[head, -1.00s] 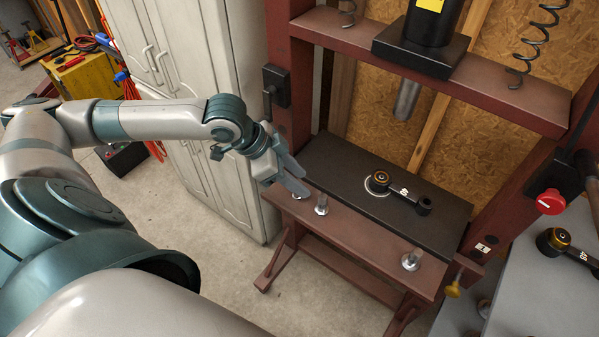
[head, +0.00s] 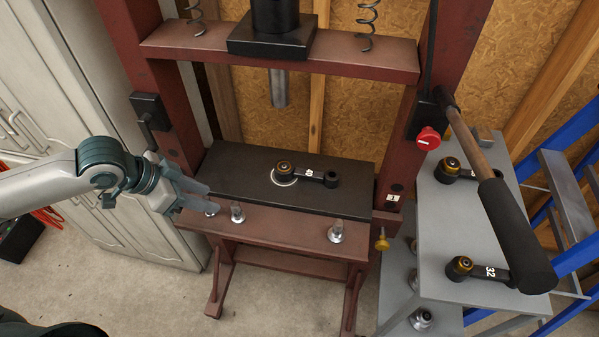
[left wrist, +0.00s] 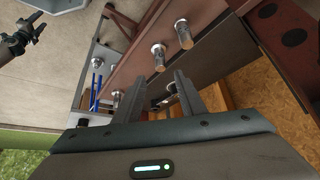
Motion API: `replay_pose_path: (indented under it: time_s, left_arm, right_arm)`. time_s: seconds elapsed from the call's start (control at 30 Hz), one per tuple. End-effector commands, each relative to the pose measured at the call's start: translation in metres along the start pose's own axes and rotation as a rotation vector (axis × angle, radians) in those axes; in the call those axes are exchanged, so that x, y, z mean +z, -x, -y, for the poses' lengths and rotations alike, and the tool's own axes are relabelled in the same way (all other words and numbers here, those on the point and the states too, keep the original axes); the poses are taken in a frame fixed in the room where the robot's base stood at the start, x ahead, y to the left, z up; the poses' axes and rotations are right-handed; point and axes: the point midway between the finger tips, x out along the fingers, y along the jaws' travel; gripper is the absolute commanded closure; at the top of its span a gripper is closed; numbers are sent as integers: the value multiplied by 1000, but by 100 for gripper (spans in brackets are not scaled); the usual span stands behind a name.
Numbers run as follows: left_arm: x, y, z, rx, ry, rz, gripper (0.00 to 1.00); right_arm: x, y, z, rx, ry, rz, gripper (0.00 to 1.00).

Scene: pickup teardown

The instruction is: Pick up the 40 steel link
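A black link (head: 306,173) with a gold-rimmed bushing at its left end lies flat on the press's black plate (head: 235,180). Its white number is too small to read surely. A second black link (head: 482,268), marked 32, lies on the grey cart at right. A third (head: 455,171) lies farther back there, partly hidden by the lever. My left gripper (head: 207,197) is open and empty at the left front corner of the press bed, left of and apart from the first link. Its spread fingers also show in the left wrist view (left wrist: 158,97). My right gripper is out of view.
Metal pins (head: 238,212) stand along the red front beam (head: 285,232). The press ram (head: 278,88) hangs above the plate. A long lever (head: 510,230) with a black grip reaches over the grey cart top (head: 440,215). Red posts flank the bed.

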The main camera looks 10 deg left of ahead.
Motion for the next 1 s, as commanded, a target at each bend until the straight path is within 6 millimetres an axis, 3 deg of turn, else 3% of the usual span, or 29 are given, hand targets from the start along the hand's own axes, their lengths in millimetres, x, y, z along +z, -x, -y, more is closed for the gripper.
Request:
replay_pose_path:
  time_s: [0.37,0.43,0.57,0.77,1.0]
  left_arm:
    - [0,0,0,0,0,0,63]
    - [0,0,0,0,0,0,55]
    - [-2,-5,5,0,-10,3,55]
    - [-15,-32,31,8,-75,24,55]
    - [-54,-87,68,89,-247,67,55]
  right_arm:
    - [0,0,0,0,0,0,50]
    - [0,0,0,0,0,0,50]
    - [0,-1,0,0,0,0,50]
    - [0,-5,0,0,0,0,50]
    - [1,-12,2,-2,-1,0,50]
